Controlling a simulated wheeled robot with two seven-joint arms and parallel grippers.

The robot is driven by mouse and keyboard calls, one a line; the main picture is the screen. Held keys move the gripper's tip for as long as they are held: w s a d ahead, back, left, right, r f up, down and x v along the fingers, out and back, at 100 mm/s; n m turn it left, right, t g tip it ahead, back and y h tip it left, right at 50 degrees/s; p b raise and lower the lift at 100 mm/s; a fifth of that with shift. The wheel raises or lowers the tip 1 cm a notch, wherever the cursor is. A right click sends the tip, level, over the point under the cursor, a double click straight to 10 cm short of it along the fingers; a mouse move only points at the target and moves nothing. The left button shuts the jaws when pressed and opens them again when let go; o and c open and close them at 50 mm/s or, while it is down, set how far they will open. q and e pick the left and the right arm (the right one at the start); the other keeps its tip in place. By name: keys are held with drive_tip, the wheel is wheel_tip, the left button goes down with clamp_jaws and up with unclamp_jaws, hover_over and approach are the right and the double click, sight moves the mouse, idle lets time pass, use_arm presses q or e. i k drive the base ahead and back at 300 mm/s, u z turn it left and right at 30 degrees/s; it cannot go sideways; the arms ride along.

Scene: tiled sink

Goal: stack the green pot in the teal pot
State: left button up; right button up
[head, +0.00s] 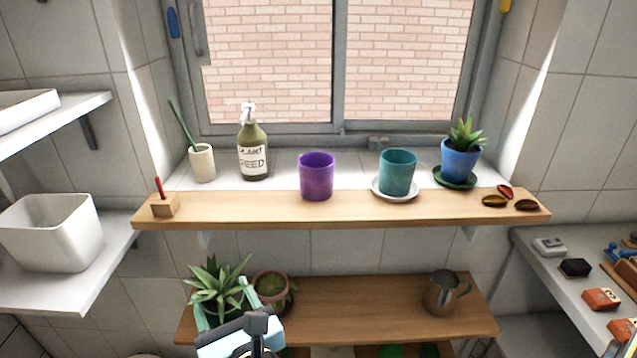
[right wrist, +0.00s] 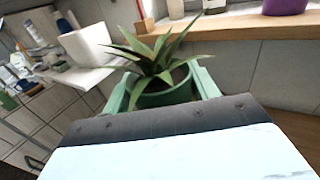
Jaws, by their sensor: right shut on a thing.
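The green pot (right wrist: 168,95) holds a spiky succulent. My right gripper (head: 221,290) is shut on the pot, with one light green finger on each side, as the right wrist view shows. In the head view the pot and its plant (head: 217,280) are at the lower left, in front of the lower shelf, and the leaves and gripper hide much of the pot. The teal pot (head: 398,173) stands upright and looks empty on a white saucer (head: 381,191) on the upper wooden shelf, right of the purple pot. My left gripper is not in view.
A pink pot (head: 271,289) and a metal jug (head: 443,294) stand on the lower shelf (head: 350,305).

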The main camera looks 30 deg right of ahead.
sight(393, 186)
drive_tip(key=u, duration=2.25)
drive_tip(key=k, duration=0.9)
drive_tip(key=z, duration=2.15)
